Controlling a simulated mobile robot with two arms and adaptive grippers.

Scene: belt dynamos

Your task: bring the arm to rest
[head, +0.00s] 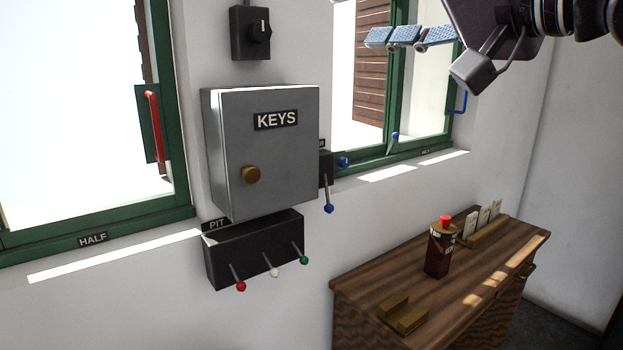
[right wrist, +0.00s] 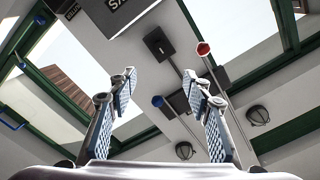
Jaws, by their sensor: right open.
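My right gripper (head: 400,38) is at the top right of the head view, raised in front of the right-hand window. Its blue-padded fingers point left. In the right wrist view the two fingers of this gripper (right wrist: 158,85) stand apart with nothing between them. It touches nothing that I can see. My left gripper is in neither view.
A grey KEYS cabinet (head: 275,155) hangs on the wall between green-framed windows. Below it is a black PIT box (head: 254,252) with red, white and green knobbed levers. A wooden cabinet (head: 375,275) at lower right carries a dark red bottle-like container (head: 440,252).

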